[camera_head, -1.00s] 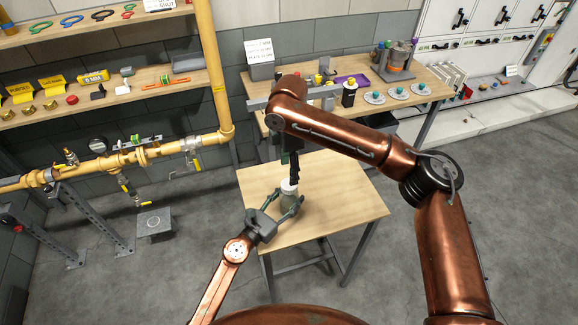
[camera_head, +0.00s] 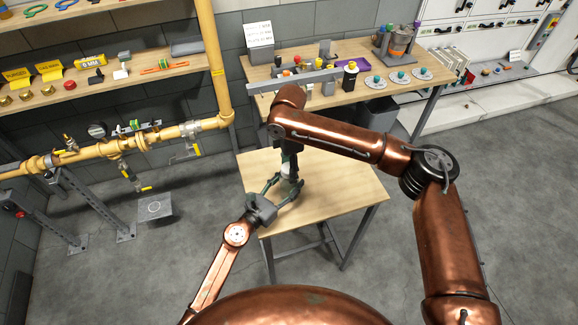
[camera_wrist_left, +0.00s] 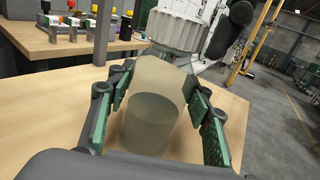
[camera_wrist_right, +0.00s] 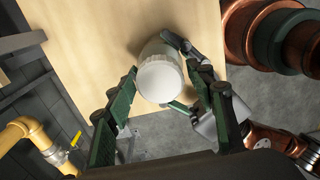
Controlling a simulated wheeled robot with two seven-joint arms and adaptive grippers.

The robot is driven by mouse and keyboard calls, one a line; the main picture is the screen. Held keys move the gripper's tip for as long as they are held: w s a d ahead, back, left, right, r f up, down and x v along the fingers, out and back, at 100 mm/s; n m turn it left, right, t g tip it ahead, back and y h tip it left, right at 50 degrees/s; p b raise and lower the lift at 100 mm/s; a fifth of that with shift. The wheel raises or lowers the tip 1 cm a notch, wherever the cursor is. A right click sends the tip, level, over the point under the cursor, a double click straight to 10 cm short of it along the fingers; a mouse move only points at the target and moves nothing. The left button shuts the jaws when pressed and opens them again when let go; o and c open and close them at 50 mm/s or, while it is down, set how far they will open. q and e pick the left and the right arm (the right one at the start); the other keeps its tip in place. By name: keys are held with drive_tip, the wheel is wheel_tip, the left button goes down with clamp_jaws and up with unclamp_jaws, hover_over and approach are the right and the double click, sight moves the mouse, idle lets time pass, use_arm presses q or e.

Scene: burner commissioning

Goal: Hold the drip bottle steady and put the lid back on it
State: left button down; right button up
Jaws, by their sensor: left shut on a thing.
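The translucent drip bottle (camera_wrist_left: 152,112) stands upright on the small wooden table, with darker contents in its lower part. My left gripper (camera_head: 283,192) is shut on its sides, one finger on each side. The white ribbed lid (camera_wrist_left: 178,32) sits on top of the bottle; whether it is fully seated I cannot tell. In the right wrist view the round lid (camera_wrist_right: 161,79) lies between the fingertips of my right gripper (camera_wrist_right: 160,77), which points down from above. Its fingers stand apart on either side of the lid and look open. In the head view the grippers hide most of the bottle.
The small table (camera_head: 335,185) is bare around the bottle. A longer workbench (camera_head: 425,95) behind it carries several small items, discs and a sign. A yellow gas pipe (camera_head: 215,75) and shelves stand at the left.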

drive_tip(key=c, duration=1)
drive_tip(key=m, duration=0.4)
drive_tip(key=shift+m, duration=0.4)
drive_tip(key=shift+c, duration=0.3)
drive_tip(key=o, duration=1.3)
drive_tip(key=shift+r, duration=0.1)
drive_tip(key=shift+r, duration=2.2)
